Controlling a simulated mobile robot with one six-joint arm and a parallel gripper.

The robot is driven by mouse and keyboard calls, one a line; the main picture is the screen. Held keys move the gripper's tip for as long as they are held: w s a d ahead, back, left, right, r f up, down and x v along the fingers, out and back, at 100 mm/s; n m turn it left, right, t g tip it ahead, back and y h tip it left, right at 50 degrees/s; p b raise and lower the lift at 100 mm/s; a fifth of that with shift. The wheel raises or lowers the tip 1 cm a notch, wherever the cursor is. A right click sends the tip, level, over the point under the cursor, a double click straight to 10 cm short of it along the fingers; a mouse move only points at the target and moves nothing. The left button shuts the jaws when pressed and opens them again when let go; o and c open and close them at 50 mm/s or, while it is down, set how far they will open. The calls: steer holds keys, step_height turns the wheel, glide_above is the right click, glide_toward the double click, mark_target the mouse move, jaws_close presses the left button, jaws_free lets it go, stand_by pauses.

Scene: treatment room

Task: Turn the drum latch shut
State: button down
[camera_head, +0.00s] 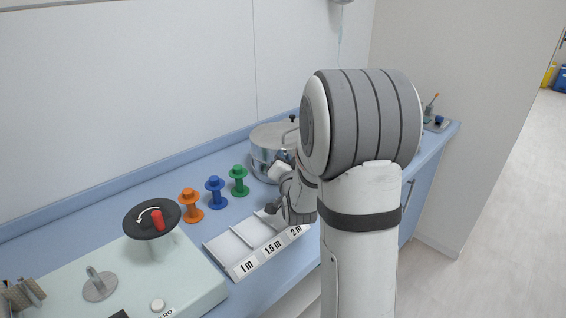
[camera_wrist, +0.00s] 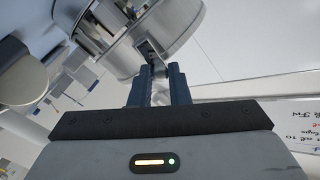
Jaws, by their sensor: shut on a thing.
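The drum (camera_head: 270,138) is a round, shiny metal container on the blue counter, in the middle of the head view, with a dark knob on top. My arm hides its right side and front. In the wrist view the drum (camera_wrist: 178,32) fills the upper middle, tilted by the camera. My gripper (camera_wrist: 160,72) reaches its side wall, and its dark fingers are shut on the latch (camera_wrist: 149,50), a small metal piece at the wall. The fingers cover most of the latch, so I cannot tell its turn angle. In the head view my arm hides the fingertips.
Orange (camera_head: 191,206), blue (camera_head: 216,192) and green (camera_head: 239,181) spools stand left of the drum. A white tray (camera_head: 212,247) marked 1 m, 1.5 m and 2 m lies in front.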

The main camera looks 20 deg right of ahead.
steer(key=shift+a+n+b, duration=0.25)
steer(key=shift+n+b, duration=0.65)
steer(key=shift+b, duration=0.35)
steer(key=c, duration=1.4)
jaws_free()
steer(key=shift+o, duration=0.2)
steer(key=v, duration=0.7)
steer(key=shift+s+b, duration=0.35)
steer(key=shift+b, duration=0.05)
steer(key=shift+a+r, duration=0.1)
